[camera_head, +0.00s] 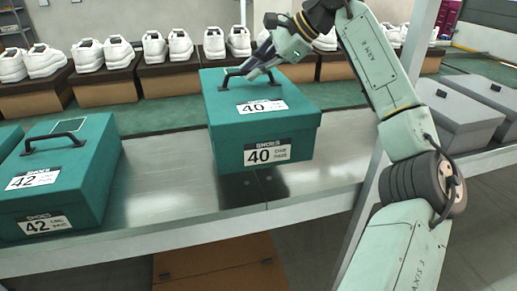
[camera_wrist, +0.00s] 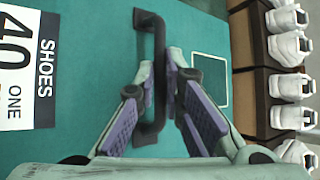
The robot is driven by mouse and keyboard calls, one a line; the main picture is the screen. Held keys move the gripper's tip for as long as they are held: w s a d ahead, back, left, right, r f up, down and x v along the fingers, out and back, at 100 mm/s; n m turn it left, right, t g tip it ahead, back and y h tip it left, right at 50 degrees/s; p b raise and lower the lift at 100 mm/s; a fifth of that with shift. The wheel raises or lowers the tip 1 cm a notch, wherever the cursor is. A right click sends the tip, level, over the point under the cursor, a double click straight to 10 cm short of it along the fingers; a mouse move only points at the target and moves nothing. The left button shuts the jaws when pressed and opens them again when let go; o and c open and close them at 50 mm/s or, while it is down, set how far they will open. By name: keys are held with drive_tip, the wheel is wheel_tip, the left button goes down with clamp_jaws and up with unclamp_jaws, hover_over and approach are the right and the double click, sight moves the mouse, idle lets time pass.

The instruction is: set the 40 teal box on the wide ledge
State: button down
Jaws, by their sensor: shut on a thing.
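The 40 teal box (camera_head: 225,128) is in the middle of the head view, with white labels reading 40 on its lid and front. My gripper (camera_head: 258,66) comes down from above right and is shut on the box's black handle (camera_head: 232,77). In the wrist view, my gripper's fingers (camera_wrist: 166,78) close on the handle (camera_wrist: 150,128) over the teal lid (camera_wrist: 205,30). The box looks held a little above a shiny metal ledge (camera_head: 165,190), with a dark reflection under it. Its underside is hidden.
A teal box marked 42 (camera_head: 85,190) stands on the ledge at left, with another box partly behind it. Grey boxes (camera_head: 455,110) stand at right beyond a pale upright post (camera_head: 374,180). White shoes (camera_head: 88,54) line brown boxes behind. Bare metal lies between the 42 and 40 boxes.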

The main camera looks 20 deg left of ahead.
drive_tip(key=shift+w+r, duration=0.2)
drive_tip(key=shift+w, duration=0.05)
drive_tip(key=shift+w+f, duration=0.15)
drive_tip(key=shift+f, duration=4.8)
drive_tip(key=c, duration=1.7)
unclamp_jaws()
drive_tip(key=shift+f, duration=0.1)
